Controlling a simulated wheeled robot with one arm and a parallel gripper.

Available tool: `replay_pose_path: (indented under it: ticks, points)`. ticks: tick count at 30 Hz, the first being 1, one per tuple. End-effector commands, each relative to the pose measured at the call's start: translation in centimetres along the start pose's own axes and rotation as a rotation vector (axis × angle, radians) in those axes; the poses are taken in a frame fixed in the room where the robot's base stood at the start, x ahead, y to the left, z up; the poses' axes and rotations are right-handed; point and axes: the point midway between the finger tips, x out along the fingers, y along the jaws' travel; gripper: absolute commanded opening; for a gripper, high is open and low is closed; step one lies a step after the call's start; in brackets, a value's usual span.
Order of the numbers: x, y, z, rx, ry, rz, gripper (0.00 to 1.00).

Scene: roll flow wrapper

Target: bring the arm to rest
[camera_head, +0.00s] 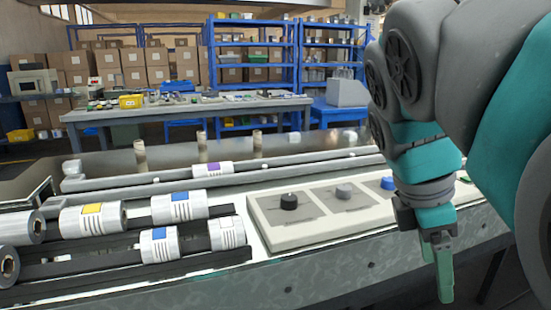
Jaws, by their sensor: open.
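My arm comes in from the right of the head view, grey and teal. My gripper (441,285) hangs at its end with green fingers pointing down, in front of the machine's front edge. It holds nothing and touches nothing that I can see. The fingers overlap from this angle, so the gap between them is hard to see. The control panel (276,238) with a black knob (289,201), a grey knob (343,191) and a blue knob (388,183) lies to the left of my gripper.
Several wrapped rolls, such as one with a yellow label (92,218), lie on dark rails at the left. A roll with a purple label (213,169) lies on the conveyor behind. A workbench (190,108), blue shelves (254,50) and cardboard boxes (85,68) stand farther back.

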Motion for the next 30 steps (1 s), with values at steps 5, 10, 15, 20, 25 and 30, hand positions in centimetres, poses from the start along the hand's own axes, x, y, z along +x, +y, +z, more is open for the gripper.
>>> replay_pose_path:
  ticks: [5,10,15,20,25,30]
  points:
    - [3.0,-1.4,-1.4,0.162,0.032,-0.033,0.76]
    - [7.4,-4.0,-3.9,0.422,0.076,-0.096,0.76]
    - [12.6,-7.8,-7.1,0.762,0.115,-0.194,0.76]
    - [16.4,-11.7,-9.8,1.065,0.124,-0.295,0.76]
    - [18.9,-14.4,-11.6,1.28,0.112,-0.371,0.76]
    - [19.6,-15.2,-12.2,1.355,0.108,-0.393,0.76]
